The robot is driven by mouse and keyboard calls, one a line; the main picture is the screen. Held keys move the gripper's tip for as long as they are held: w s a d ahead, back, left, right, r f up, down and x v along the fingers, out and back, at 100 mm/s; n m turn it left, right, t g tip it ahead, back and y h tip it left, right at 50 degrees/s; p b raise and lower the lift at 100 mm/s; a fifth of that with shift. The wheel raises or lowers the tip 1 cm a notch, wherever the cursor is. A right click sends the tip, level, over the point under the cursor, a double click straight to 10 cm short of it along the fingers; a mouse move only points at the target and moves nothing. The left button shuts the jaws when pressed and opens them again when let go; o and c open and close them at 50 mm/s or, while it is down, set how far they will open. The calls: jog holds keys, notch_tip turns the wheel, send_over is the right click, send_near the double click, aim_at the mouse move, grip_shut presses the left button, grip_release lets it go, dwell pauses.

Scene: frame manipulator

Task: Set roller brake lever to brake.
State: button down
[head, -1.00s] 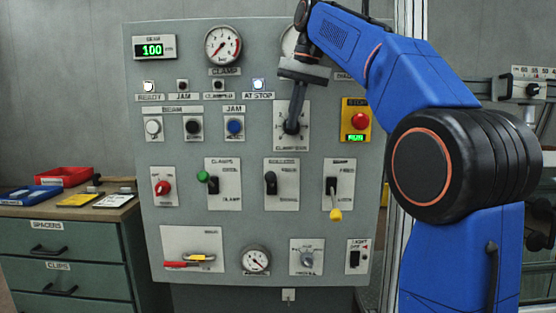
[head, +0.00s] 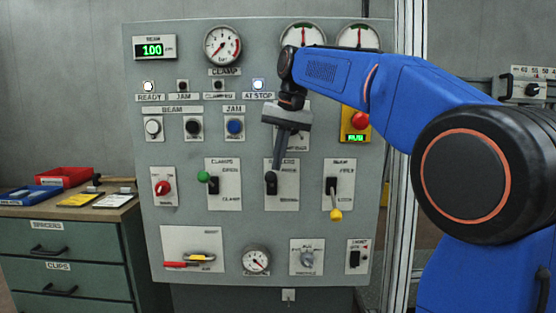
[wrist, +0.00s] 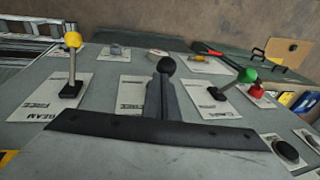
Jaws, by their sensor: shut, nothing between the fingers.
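The roller lever (head: 271,185) is black with a round knob on a pale plate (head: 283,203) in the middle of the lever row. Its plate reads "rollers" at the top; the smaller print is hard to read. My gripper (head: 278,164) points down at the lever, shut and empty. In the wrist view the black knob (wrist: 166,66) shows just beyond the tips of my gripper (wrist: 163,80), which hide most of its stem. I cannot tell whether they touch.
The clamps lever with a green knob (head: 203,176) is left of it. The beam lever with a yellow knob (head: 336,215) is right. A red stop button (head: 360,121) and a rotary switch plate, partly hidden by my gripper, are above.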

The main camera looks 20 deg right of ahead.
jog(key=shift+s, duration=0.1)
dwell(0.3)
jog(key=s+a+f+n+t+h, duration=0.1)
jog(key=s+f+t+h, duration=0.1)
jog(key=s+f+t, duration=0.3)
notch_tip(320, 180, down, 6)
jog(key=t, duration=0.3)
jog(key=shift+a+f+t, duration=0.2)
jog(key=shift+a+t, duration=0.1)
jog(key=shift+a, duration=0.05)
dwell(0.4)
jog(key=shift+r, duration=0.85)
